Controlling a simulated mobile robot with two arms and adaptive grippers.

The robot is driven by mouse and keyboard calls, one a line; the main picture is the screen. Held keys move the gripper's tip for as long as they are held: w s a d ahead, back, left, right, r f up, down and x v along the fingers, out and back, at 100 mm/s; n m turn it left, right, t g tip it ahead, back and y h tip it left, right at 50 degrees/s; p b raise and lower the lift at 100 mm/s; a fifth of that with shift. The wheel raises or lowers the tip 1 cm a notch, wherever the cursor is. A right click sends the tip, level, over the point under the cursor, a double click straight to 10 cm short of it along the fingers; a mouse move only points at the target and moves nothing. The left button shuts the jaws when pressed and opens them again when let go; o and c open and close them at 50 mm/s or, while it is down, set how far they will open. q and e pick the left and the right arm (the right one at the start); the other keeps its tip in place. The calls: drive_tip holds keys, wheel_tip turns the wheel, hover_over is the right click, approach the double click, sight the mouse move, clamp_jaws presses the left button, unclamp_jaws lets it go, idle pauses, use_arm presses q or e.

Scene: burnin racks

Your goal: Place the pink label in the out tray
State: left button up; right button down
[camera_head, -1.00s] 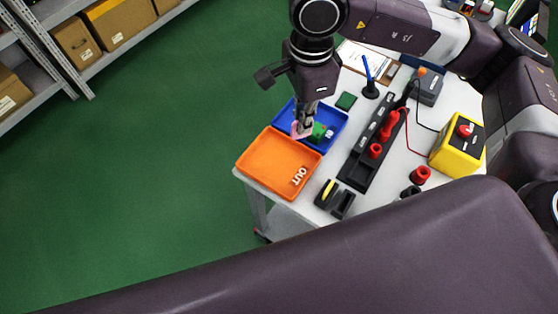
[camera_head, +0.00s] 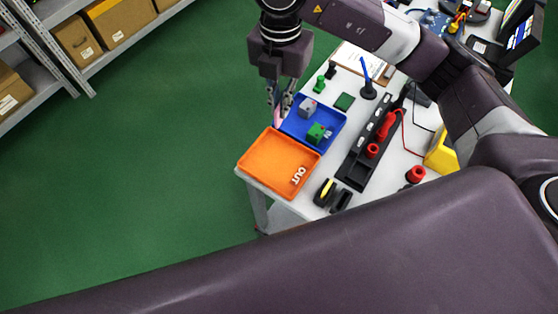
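My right gripper (camera_head: 278,107) is at the left edge of the blue tray, near the back corner of the orange tray (camera_head: 243,168). A small piece of the pink label (camera_head: 277,118) shows between its fingertips; the gripper looks shut on it, and most of the label is hidden or too small to make out. The orange tray is marked OUT and is empty. The blue tray (camera_head: 335,137) behind it holds a green block (camera_head: 316,132) and a grey piece (camera_head: 307,107). My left gripper is not in view.
On the white table stand a black rack (camera_head: 352,172) with red parts, a yellow box (camera_head: 440,152), a red ring (camera_head: 415,174), a blue pen in a black stand (camera_head: 369,91), green knobs (camera_head: 319,84) and a green square (camera_head: 344,102). Shelves with cartons (camera_head: 120,22) stand far left over open green floor.

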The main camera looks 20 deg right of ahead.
drive_tip(key=shift+a+m, duration=0.1)
drive_tip(key=shift+m, duration=0.9)
drive_tip(key=shift+f, duration=0.35)
wheel_tip(320, 180, down, 18)
drive_tip(key=p, duration=0.4)
drive_tip(key=shift+f, duration=0.6)
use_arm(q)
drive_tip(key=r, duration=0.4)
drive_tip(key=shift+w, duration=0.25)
use_arm(e)
drive_tip(key=shift+f, duration=0.1)
